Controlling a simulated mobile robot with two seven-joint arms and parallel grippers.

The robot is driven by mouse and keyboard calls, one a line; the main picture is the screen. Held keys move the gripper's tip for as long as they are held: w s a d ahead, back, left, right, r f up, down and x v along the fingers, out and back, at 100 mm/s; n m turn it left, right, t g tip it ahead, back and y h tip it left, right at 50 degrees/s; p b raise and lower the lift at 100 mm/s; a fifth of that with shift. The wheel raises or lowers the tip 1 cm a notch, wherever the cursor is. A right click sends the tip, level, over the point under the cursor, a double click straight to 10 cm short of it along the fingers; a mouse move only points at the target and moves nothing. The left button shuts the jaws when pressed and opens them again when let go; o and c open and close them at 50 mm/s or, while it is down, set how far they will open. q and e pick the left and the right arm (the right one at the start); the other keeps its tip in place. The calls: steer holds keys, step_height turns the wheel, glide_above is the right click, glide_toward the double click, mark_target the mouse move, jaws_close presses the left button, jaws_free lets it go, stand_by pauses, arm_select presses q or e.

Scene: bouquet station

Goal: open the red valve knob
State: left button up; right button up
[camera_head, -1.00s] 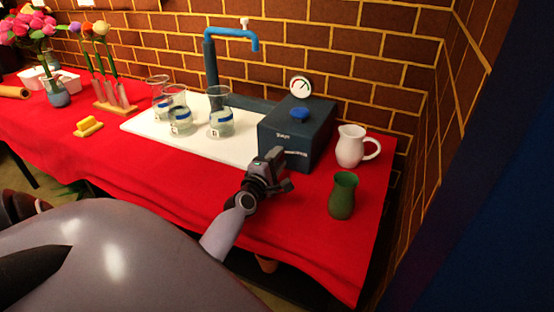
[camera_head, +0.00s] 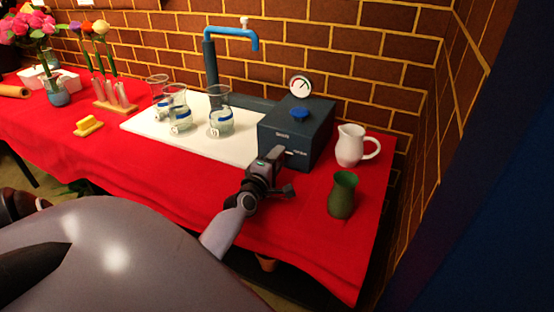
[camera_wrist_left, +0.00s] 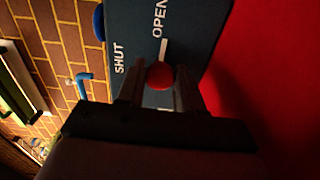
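The red valve knob (camera_wrist_left: 160,75) is a small round ball in the left wrist view, on the front of a dark blue-grey box (camera_wrist_left: 191,32) marked SHUT and OPEN. A white slot shows beside the knob, towards OPEN. My left gripper (camera_wrist_left: 160,82) has one finger on each side of the knob, with no clear gap, and looks shut on it. In the head view my left gripper (camera_head: 274,156) is at the front of the box (camera_head: 310,128) and hides the knob. My right gripper is in neither view.
A blue tap (camera_head: 232,32), gauge (camera_head: 301,86) and blue handle (camera_head: 300,113) are behind and on the box. Glass vessels (camera_head: 220,122) stand on a white board (camera_head: 240,148). A white jug (camera_head: 350,147) and green vase (camera_head: 342,196) stand to the right on the red cloth.

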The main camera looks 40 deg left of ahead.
arm_select(q)
steer(key=shift+o, duration=1.4)
steer(key=shift+p+v, duration=0.35)
steer(key=shift+v, duration=3.2)
